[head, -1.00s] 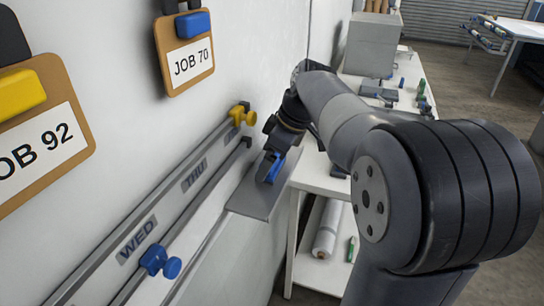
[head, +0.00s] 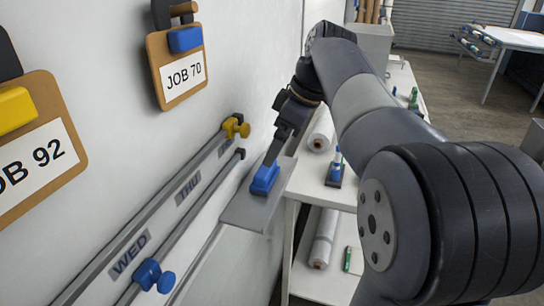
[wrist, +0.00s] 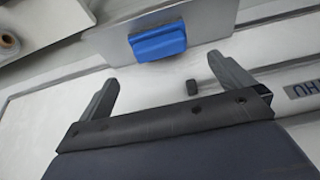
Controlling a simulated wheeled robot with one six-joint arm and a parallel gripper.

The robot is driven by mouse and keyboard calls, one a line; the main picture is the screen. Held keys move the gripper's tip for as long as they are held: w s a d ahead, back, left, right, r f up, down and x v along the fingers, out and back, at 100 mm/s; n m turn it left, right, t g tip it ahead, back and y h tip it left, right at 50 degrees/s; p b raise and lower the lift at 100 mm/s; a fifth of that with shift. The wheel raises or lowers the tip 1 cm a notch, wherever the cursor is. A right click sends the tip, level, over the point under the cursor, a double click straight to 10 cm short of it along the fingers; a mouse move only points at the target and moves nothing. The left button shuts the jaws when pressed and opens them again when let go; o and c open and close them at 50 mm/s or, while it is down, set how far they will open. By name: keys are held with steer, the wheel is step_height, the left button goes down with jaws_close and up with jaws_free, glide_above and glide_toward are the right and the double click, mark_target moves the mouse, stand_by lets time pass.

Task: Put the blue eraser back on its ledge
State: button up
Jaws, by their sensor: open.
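In the wrist view the eraser (wrist: 158,42) lies on the ledge (wrist: 205,22), beyond the fingertips. My gripper (head: 273,152) is above and just behind the eraser in the head view.
A white shelf unit (head: 310,178) with rolls and a blue-and-green tool (head: 336,168) stands right of the ledge.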

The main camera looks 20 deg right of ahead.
steer(key=shift+v, duration=1.5)
